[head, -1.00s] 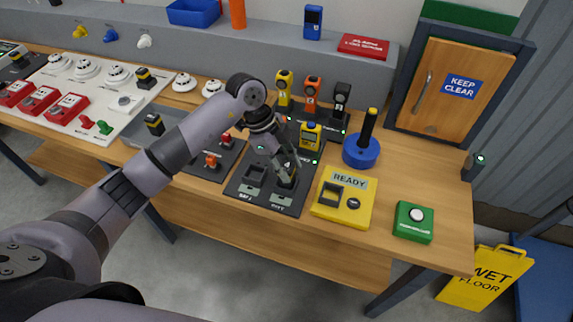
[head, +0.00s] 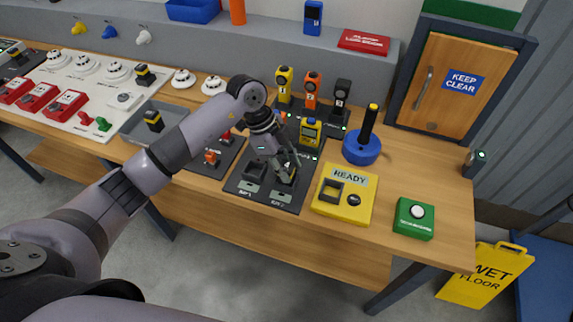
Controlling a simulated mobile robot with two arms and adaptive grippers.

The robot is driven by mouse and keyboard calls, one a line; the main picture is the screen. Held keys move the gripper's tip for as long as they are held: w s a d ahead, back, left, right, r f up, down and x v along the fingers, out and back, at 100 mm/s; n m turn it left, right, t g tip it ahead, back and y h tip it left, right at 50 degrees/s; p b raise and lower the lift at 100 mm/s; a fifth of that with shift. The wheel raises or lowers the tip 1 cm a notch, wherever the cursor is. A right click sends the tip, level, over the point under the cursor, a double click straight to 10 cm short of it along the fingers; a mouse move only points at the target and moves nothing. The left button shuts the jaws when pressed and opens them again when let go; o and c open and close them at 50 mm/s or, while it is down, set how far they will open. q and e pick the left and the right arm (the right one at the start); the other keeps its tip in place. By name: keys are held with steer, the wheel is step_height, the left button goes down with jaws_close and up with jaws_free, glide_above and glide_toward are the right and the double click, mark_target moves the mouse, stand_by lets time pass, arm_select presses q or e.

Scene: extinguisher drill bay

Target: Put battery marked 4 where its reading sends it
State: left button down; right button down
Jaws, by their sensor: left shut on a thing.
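My left gripper (head: 283,172) reaches in from the left over the black two-bay panel (head: 245,187). It is shut on a small dark battery (head: 287,166), whose pale mark looks like a 4. The battery is at or just above the right-hand bay; the fingers hide its lower end, so I cannot tell whether it touches. The left-hand bay (head: 254,171) looks empty. A yellow meter (head: 311,131) stands behind the bays; its reading is too small to make out. My right gripper is not in view.
Yellow, orange and black numbered units (head: 311,92) stand in a row behind. A blue holder with a black handle (head: 361,148) and a green button box (head: 413,218) are to the right. A grey tray (head: 135,127) with a black-and-yellow block lies left.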

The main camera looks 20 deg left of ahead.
arm_select(q)
steer(key=shift+f, duration=0.2)
steer(key=c, duration=1.1)
jaws_free()
steer(key=shift+o, duration=1.4)
steer(key=shift+r, duration=0.1)
steer(key=shift+r+p, duration=3.3)
steer(key=shift+r, duration=0.2)
